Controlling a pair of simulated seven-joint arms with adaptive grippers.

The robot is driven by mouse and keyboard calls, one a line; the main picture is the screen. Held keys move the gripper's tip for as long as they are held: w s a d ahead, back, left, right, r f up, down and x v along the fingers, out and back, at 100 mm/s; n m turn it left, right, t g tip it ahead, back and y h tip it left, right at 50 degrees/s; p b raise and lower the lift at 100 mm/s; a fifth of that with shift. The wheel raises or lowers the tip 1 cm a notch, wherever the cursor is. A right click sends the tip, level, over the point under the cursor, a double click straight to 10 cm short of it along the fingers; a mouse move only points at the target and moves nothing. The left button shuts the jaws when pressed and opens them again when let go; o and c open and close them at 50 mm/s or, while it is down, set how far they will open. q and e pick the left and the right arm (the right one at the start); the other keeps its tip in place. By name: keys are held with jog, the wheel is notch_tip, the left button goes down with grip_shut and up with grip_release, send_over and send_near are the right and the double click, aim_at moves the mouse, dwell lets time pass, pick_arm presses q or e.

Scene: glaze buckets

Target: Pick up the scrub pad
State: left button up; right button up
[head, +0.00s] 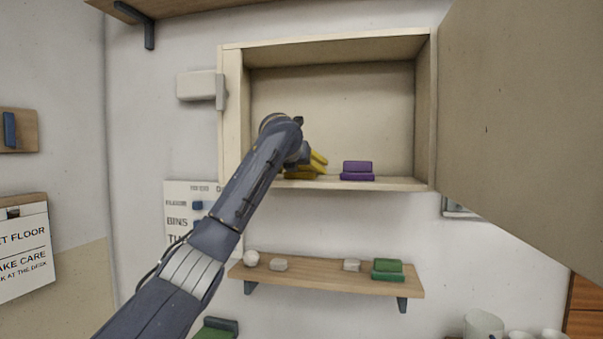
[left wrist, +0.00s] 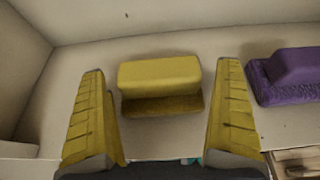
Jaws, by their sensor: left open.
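A yellow scrub pad (left wrist: 160,75), a block with a darker yellow layer beneath, lies on the cabinet floor in the left wrist view. My left gripper (head: 311,165) is open, its yellow fingers on either side of the pad in the left wrist view, with a gap on each side. I cannot tell how far the fingertips are from it in depth. In the head view my arm and fingers hide most of the pad. A similar purple pad (head: 357,171) lies to the right; it also shows in the left wrist view (left wrist: 288,78). My right gripper is not in view.
The open wall cabinet (head: 433,110) has side walls close to my left arm, and its door (head: 520,120) stands open at the right. A lower shelf (head: 325,277) holds a green pad (head: 387,269) and small pale objects. White vessels (head: 483,325) stand at the lower right.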

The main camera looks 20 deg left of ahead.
pick_arm(q)
jog(key=shift+w+f, duration=0.15)
jog(key=shift+w, duration=0.15)
jog(key=shift+c, duration=0.2)
jog(key=c, duration=1)
jog(key=shift+o, duration=0.2)
